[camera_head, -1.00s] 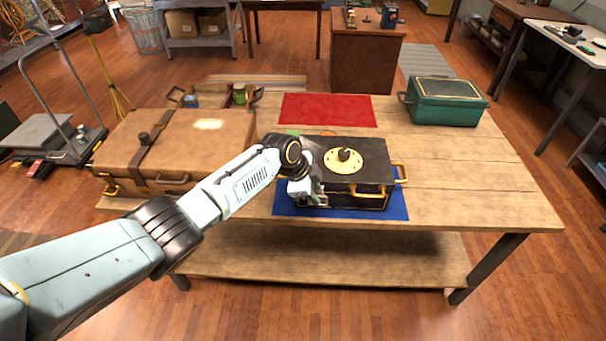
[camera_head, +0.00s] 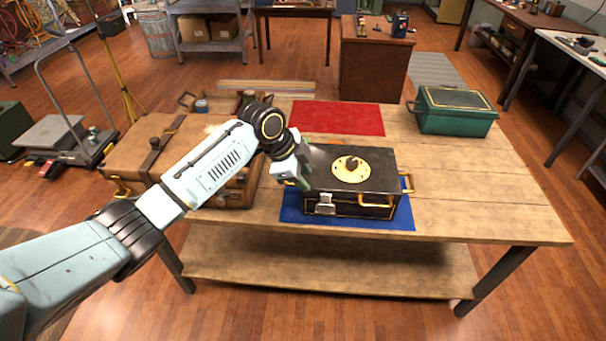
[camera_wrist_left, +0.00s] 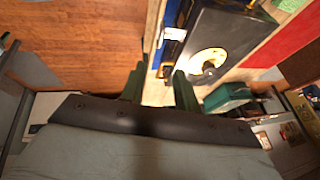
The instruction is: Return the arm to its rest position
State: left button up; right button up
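My left arm reaches in from the left in the head view. My left gripper (camera_head: 300,178) is beside the upper left corner of the black box (camera_head: 378,172), above the table. In the left wrist view its two fingers (camera_wrist_left: 158,88) stand apart with nothing between them. The black box has brass handles, a round brass dial and a grey latch (camera_head: 325,203) on its front. It sits on a blue mat (camera_head: 400,218); the box also shows in the left wrist view (camera_wrist_left: 232,28). My right gripper is not in view.
A brown suitcase (camera_head: 130,160) lies at the table's left, partly behind my arm. A red mat (camera_head: 340,118) and a green case (camera_head: 455,112) are at the back. The wooden table (camera_head: 480,190) is clear at the right. A cart (camera_head: 60,140) stands left.

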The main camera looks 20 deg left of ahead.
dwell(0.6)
pick_arm(q)
jog(key=s+a+f+n+y+b, duration=0.1)
jog(key=s+a+f+n+b, duration=0.15)
jog(key=s+f, duration=0.7)
jog(key=s+a+f+n+y+b, duration=0.15)
jog(key=f+n, duration=0.25)
jog(key=f, duration=1.3)
jog(key=s+a+f+n+b, duration=0.3)
jog(key=s+f, duration=0.3)
jog(key=f, duration=0.7)
jog(key=s+f+n+b, duration=0.1)
jog(key=s+f, duration=0.5)
jog(key=s, duration=0.6)
jog(key=s+a+f+n+g+y+b, duration=0.1)
jog(key=s+f+n+b, duration=0.1)
jog(key=s+f, duration=0.5)
jog(key=s+f+n+g+b, duration=0.1)
jog(key=s+f, duration=0.5)
jog(key=s, duration=1.1)
jog(key=shift+a+f+b, duration=0.2)
jog(key=shift+a+b, duration=0.15)
jog(key=shift+b, duration=0.3)
jog(key=shift+n+y, duration=0.25)
